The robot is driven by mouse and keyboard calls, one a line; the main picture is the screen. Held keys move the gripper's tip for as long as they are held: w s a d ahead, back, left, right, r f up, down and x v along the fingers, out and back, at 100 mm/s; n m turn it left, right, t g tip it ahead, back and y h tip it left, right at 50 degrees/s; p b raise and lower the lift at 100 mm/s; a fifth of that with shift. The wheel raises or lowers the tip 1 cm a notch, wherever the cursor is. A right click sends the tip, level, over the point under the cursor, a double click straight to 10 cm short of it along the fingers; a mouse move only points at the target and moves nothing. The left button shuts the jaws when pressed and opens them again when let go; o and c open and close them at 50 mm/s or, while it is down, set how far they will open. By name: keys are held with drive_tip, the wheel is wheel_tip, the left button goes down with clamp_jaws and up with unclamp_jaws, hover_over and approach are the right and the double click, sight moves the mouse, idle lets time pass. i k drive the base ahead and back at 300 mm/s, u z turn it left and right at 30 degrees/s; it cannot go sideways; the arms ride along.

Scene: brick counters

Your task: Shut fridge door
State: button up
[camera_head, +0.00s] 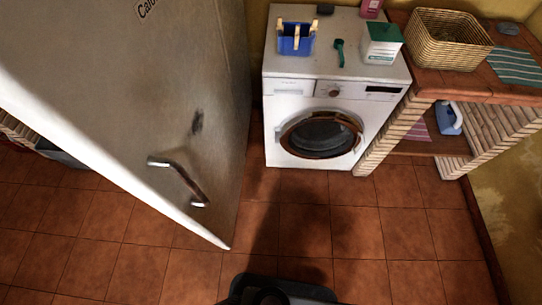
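The fridge door (120,110) fills the upper left of the head view. Its grey outer face carries dark lettering at the top and a dark smudge above the handle. The metal handle (180,182) is low on this face, towards the right. The door's pale edge runs diagonally from the left side down to a corner near the lower middle. The door appears to stand open, swung out over the floor; the fridge interior is not visible. My gripper is not in view; only a dark part of my own body shows at the bottom edge.
A white washing machine (285,148) stands at the back, with a blue caddy (294,46) and a green-capped container (382,46) on top. A brick counter (452,82) with a wicker basket (448,40) is at the right. The tiled floor (340,225) between is clear.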

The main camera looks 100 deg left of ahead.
sight(139, 93)
drive_tip(key=i, duration=0.45)
drive_tip(key=u, duration=4.25)
drive_tip(key=i, duration=0.45)
drive_tip(key=k, duration=1.2)
drive_tip(key=u, duration=0.85)
drive_tip(key=i, duration=1.45)
drive_tip(key=z, duration=0.9)
